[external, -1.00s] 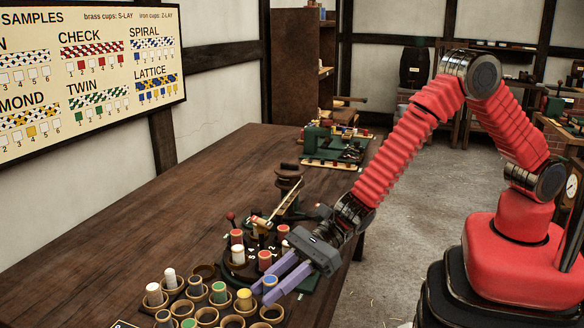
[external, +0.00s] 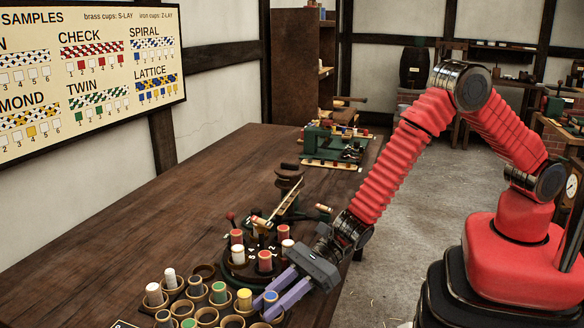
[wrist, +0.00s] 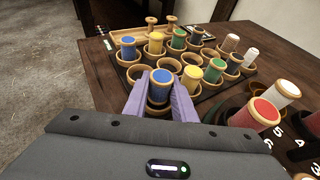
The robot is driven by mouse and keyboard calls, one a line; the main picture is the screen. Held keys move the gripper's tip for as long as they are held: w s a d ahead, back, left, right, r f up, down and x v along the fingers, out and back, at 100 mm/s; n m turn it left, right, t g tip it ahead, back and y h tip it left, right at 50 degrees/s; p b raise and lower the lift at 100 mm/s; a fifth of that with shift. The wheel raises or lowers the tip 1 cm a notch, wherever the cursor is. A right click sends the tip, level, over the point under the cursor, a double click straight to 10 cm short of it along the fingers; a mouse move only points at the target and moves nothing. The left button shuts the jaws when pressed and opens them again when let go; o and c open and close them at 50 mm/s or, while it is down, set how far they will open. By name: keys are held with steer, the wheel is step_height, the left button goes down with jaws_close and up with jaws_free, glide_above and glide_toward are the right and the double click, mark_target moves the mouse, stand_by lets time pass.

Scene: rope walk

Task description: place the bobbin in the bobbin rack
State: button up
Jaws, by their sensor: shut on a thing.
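My gripper (external: 278,304) is shut on the blue bobbin (external: 270,299), which has wooden flanges and stands upright between the two purple fingers. The blue bobbin also shows in the wrist view (wrist: 161,84). It is low over a front cup at the near right edge of the bobbin rack (external: 233,316), a dark tray with rows of round wooden cups. Its lower end is partly hidden by the fingers, and I cannot tell whether it rests on the cup's floor. The rack's cups hold blue, yellow, green and white bobbins.
Empty cups sit beside the held bobbin, one (wrist: 139,72) just left of it in the wrist view. A round machine with red (external: 265,261) and white bobbins stands close behind the rack. A green machine (external: 320,145) is farther back. The table's left side is clear.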

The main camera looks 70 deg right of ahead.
steer(key=shift+f, duration=0.2)
steer(key=o, duration=0.6)
steer(key=shift+s, duration=0.1)
steer(key=o, duration=0.4)
steer(key=shift+f, duration=0.2)
steer(key=shift+s, duration=0.1)
steer(key=shift+r, duration=0.25)
steer(key=v, duration=0.5)
steer(key=r+v, duration=0.1)
steer(key=v, duration=0.5)
steer(key=shift+w+a, duration=0.15)
steer(key=shift+w, duration=0.1)
steer(key=shift+s+d+r, duration=0.2)
steer(key=shift+s+d, duration=0.2)
steer(key=shift+d, duration=0.1)
